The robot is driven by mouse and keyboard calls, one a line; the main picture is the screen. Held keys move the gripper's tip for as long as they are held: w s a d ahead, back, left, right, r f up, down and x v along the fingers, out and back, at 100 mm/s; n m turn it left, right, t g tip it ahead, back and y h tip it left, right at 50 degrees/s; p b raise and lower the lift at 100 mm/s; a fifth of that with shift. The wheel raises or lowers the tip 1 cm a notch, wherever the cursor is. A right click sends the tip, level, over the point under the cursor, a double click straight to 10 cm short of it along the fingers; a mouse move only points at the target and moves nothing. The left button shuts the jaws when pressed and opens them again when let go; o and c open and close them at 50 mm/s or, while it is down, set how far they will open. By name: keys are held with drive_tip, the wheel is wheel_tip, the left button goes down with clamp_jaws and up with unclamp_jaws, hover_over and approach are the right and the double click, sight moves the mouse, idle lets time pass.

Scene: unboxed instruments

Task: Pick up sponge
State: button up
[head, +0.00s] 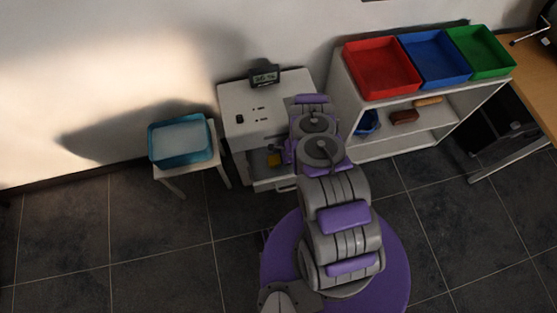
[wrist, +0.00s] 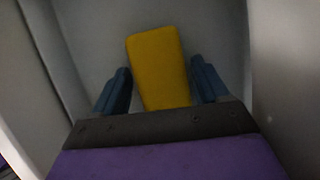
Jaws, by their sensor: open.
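The sponge (wrist: 158,68) is a yellow block in the wrist view, lying on a grey surface inside a pale-walled space. My gripper (wrist: 161,85) is open, with one blue finger on each side of the sponge. The sponge's near end is hidden behind the dark edge of my gripper. I cannot tell whether the fingers touch it.
The white cabinet (head: 240,104) carries a small dark display (head: 264,75). A blue bin (head: 180,145) sits on a stool at left. Red (head: 382,68), blue (head: 434,58) and green (head: 481,51) trays top the shelf at right. Pale walls flank my gripper closely. Floor at left is clear.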

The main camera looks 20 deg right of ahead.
drive_tip(key=shift+d, duration=0.7)
drive_tip(key=c, duration=0.4)
drive_tip(key=shift+d, duration=0.1)
drive_tip(key=c, duration=0.3)
drive_tip(key=shift+a, duration=0.6)
drive_tip(key=shift+c, duration=0.2)
drive_tip(key=shift+d+r, duration=0.25)
drive_tip(key=shift+r, duration=0.1)
wheel_tip(320, 180, up, 27)
drive_tip(key=p, duration=0.7)
drive_tip(key=shift+r, duration=0.4)
drive_tip(key=shift+c, duration=0.7)
